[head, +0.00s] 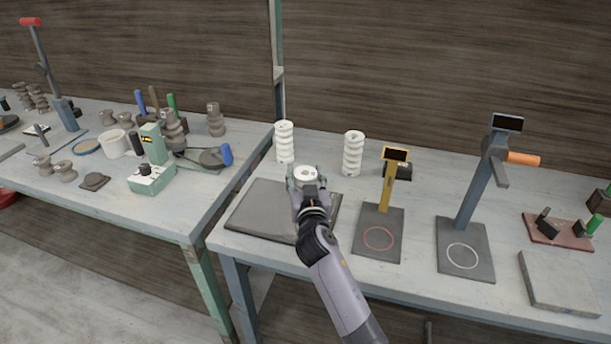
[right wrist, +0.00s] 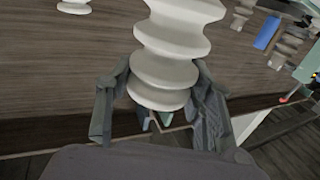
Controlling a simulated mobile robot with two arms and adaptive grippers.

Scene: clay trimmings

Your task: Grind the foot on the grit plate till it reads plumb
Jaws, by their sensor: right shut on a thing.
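My right gripper (head: 307,183) is shut on a white ribbed clay piece (head: 306,173), above or on a dark flat plate (head: 250,218). I cannot tell whether the piece touches the plate. In the right wrist view the ribbed piece (right wrist: 170,60) sits between both fingers (right wrist: 160,105); its foot is hidden. A grey slab (head: 558,283) lies at the right; I cannot tell which plate is the grit plate. A yellow gauge stand (head: 388,185) has a small dark screen (head: 396,154) and an orange ring on its base; no reading is legible. My left gripper is out of view.
Two white ribbed pieces (head: 285,142) (head: 353,153) stand behind the dark plate. A blue-grey stand (head: 474,195) with an orange handle rises to the right. A red-brown tray (head: 556,232) lies at far right. Another bench (head: 205,205) with tools and brown pieces is at left.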

